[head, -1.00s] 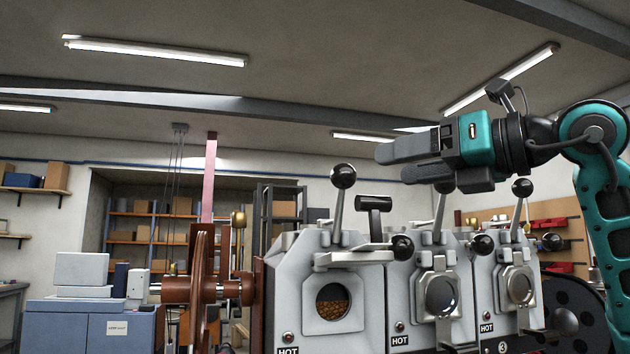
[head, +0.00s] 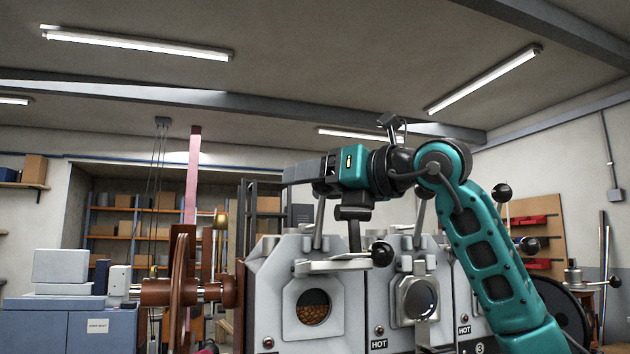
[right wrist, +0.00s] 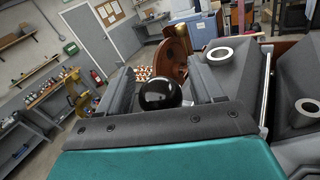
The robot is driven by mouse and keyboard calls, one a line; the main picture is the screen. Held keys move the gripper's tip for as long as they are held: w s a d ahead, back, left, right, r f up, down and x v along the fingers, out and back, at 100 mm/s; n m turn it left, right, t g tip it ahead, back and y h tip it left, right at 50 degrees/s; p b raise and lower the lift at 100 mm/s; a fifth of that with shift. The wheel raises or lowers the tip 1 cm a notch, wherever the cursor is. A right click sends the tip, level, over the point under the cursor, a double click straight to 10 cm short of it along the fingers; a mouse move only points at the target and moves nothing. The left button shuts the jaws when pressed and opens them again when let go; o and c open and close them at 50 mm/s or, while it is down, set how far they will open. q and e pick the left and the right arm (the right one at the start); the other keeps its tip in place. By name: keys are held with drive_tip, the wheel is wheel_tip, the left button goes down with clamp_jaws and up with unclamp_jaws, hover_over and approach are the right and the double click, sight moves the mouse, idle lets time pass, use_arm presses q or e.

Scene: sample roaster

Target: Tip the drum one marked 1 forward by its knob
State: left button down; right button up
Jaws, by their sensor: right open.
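The leftmost grey roaster drum (head: 275,285), with beans behind its round window (head: 313,306), stands at the front of the row. No number 1 shows on it; the third unit carries a 3. Its lever rod (head: 319,225) rises from the top, and its ball knob is hidden by my right gripper (head: 292,172) in the head view. In the right wrist view a shiny black ball knob (right wrist: 160,95) lies between the two dark fingers of the open right gripper (right wrist: 165,82). I cannot tell whether either finger touches it. My left gripper is not in view.
A horizontal black-knobbed handle (head: 381,254) sticks out near the drum's top right. The second drum (head: 405,285) stands close on the right, partly behind my arm. A brown wheel (head: 181,290) stands to the left.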

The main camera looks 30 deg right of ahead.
drive_tip(key=shift+c, duration=0.3)
clamp_jaws()
idle(0.3)
